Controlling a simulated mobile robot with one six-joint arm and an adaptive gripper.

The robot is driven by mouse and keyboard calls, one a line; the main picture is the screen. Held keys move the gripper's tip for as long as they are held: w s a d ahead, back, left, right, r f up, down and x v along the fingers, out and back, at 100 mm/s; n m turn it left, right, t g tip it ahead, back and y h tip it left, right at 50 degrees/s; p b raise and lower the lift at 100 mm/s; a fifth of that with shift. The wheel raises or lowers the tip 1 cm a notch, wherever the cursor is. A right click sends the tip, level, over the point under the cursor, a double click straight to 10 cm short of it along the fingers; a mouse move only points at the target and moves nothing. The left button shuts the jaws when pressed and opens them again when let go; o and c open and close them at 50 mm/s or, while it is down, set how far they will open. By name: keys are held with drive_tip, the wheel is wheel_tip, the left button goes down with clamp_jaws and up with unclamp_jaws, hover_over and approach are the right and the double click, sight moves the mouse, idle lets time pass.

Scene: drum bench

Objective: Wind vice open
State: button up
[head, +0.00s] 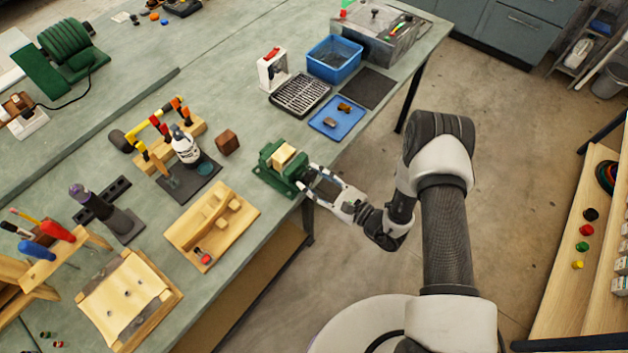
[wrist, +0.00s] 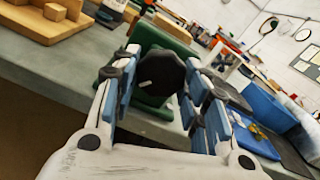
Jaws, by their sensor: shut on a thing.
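The green vice (head: 281,167) sits at the front edge of the bench, with a pale wooden block (head: 284,156) between its jaws. In the wrist view the vice's green body (wrist: 158,45) stands straight ahead. My gripper (head: 313,180) reaches the vice from the right, on its front side. In the wrist view my gripper (wrist: 157,88) has its blue-padded fingers on either side of a dark round handle (wrist: 157,73), shut on it. The screw behind the handle is hidden.
A wooden jig (head: 212,225) lies left of the vice. A small brown block (head: 228,142) stands behind it. A blue tray (head: 337,118), a black rack (head: 300,93) and a blue bin (head: 334,58) lie farther back. Floor is open right of the bench.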

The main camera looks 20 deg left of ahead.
drive_tip(key=n+b, duration=0.1)
drive_tip(key=n, duration=0.3)
drive_tip(key=n+b, duration=0.1)
drive_tip(key=n, duration=0.3)
drive_tip(key=shift+w+b, duration=0.1)
drive_tip(key=shift+b, duration=0.2)
drive_tip(key=n+b, duration=0.1)
drive_tip(key=n, duration=0.2)
drive_tip(key=shift+r+n, duration=0.1)
drive_tip(key=shift+n, duration=0.3)
drive_tip(key=n+b, duration=0.2)
drive_tip(key=n, duration=0.1)
drive_tip(key=shift+r+n, duration=0.1)
drive_tip(key=shift+n, duration=0.2)
drive_tip(key=n+b, duration=0.2)
drive_tip(key=n, duration=0.1)
drive_tip(key=shift+n, duration=0.3)
drive_tip(key=n+b, duration=0.3)
drive_tip(key=shift+n, duration=0.3)
drive_tip(key=n+b, duration=0.2)
drive_tip(key=n, duration=0.1)
drive_tip(key=shift+r+b, duration=0.15)
drive_tip(key=shift+b, duration=0.25)
drive_tip(key=shift+r+n+b, duration=0.15)
drive_tip(key=shift+n+b, duration=0.35)
drive_tip(key=shift+n, duration=0.7)
